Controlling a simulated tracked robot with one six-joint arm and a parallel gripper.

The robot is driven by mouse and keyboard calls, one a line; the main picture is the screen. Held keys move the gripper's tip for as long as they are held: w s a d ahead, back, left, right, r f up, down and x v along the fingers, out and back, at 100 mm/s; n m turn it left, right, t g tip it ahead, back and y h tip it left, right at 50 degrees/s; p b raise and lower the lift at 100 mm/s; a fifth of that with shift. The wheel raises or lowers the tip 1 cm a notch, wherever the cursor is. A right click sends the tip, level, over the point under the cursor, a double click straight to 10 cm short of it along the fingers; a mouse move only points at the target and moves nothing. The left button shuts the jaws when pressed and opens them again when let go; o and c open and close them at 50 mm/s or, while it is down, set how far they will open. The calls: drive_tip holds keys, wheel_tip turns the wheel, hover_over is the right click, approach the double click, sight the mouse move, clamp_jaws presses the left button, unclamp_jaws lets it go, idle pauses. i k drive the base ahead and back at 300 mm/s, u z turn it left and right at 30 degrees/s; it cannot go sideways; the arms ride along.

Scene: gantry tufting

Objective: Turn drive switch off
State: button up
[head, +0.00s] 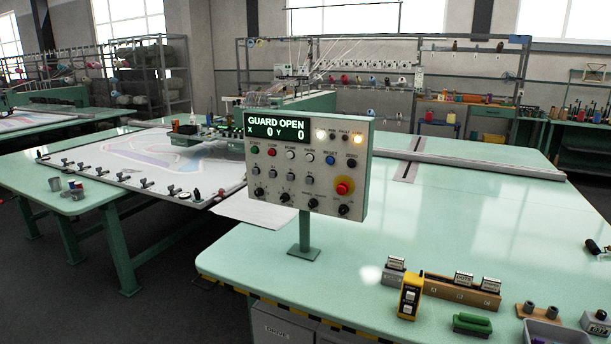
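A control panel (308,165) stands on a green post at the near left edge of the green table. Its display (277,127) reads GUARD OPEN, X 0, Y 0. Below are rows of buttons, a bottom row of black rotary knobs (313,204), and a red emergency button (343,187) on a yellow ring. A lamp (321,135) at the top right glows. A yellow and black box (410,297) stands on the table in front. My gripper is not in view.
A wooden block holder (462,290), a green-handled item (472,324) and a grey bin (556,332) line the near right edge. A black cylindrical object (593,247) lies at the right. A frame with patterned cloth (150,158) is behind. The table's middle is clear.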

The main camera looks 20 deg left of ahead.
sight(342, 209)
drive_tip(key=u, duration=0.55)
drive_tip(key=k, duration=1.35)
drive_tip(key=u, duration=0.75)
drive_tip(key=i, duration=0.7)
drive_tip(key=u, duration=0.7)
drive_tip(key=i, duration=1.65)
drive_tip(key=z, duration=0.45)
drive_tip(key=i, duration=0.9)
drive_tip(key=z, duration=0.35)
